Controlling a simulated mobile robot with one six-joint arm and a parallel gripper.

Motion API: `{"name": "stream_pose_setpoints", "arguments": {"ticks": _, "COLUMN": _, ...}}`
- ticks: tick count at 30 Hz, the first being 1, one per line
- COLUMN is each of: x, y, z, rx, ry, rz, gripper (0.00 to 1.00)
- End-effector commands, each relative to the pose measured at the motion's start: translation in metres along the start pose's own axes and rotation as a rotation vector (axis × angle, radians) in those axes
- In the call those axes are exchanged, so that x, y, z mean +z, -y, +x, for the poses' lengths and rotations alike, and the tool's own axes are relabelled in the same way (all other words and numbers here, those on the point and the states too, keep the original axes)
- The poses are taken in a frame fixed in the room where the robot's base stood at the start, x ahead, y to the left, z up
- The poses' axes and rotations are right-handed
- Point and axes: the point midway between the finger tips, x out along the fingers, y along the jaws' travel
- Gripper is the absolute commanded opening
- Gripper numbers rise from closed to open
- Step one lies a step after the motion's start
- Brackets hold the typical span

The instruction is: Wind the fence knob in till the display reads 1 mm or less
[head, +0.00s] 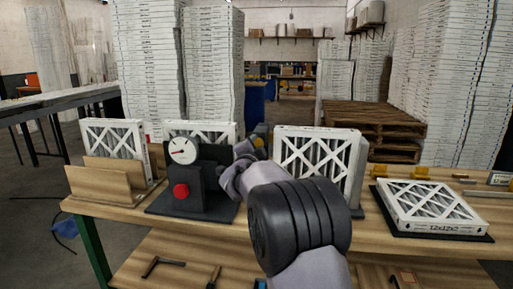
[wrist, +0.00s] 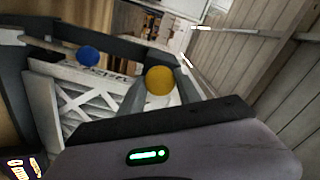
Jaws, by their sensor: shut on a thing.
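A round yellow knob (wrist: 159,80) sits between the two fingers of my gripper (wrist: 160,92) in the wrist view; the gripper is shut on it. In the head view my gripper (head: 250,148) reaches behind the dark fixture (head: 215,165), and a bit of the yellow knob (head: 259,143) shows there. A blue knob (wrist: 88,56) is apart from the fingers, to the left. A dark panel (wrist: 20,165) with lit orange and white marks is cut off at the wrist view's lower left; I cannot read it. Which part is the fence is unclear.
A round dial (head: 183,150) and a red button (head: 181,190) are on the dark fixture's front. White framed filters stand on the wooden bench (head: 130,213); one filter (head: 430,205) lies flat on a dark mat at right. My arm covers the bench's middle.

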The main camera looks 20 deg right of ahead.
Motion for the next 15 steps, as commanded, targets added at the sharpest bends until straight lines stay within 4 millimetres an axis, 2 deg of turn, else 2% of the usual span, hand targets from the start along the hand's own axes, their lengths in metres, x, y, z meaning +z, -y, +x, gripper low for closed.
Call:
{"name": "stream_pose_setpoints", "arguments": {"ticks": 2, "x": -0.0002, "y": 0.0001, "z": 0.0000, "rx": 0.000, "ry": 0.000, "rz": 0.000, "gripper": 0.00}}
{"name": "stream_pose_setpoints", "arguments": {"ticks": 3, "x": -0.0002, "y": 0.0001, "z": 0.0000, "rx": 0.000, "ry": 0.000, "rz": 0.000, "gripper": 0.48}}
{"name": "stream_pose_setpoints", "arguments": {"ticks": 5, "x": -0.0002, "y": 0.0001, "z": 0.0000, "rx": 0.000, "ry": 0.000, "rz": -0.001, "gripper": 0.59}}
{"name": "stream_pose_setpoints", "arguments": {"ticks": 15, "x": 0.0001, "y": 0.0002, "z": -0.0025, "rx": 0.000, "ry": 0.000, "rz": -0.001, "gripper": 0.61}}
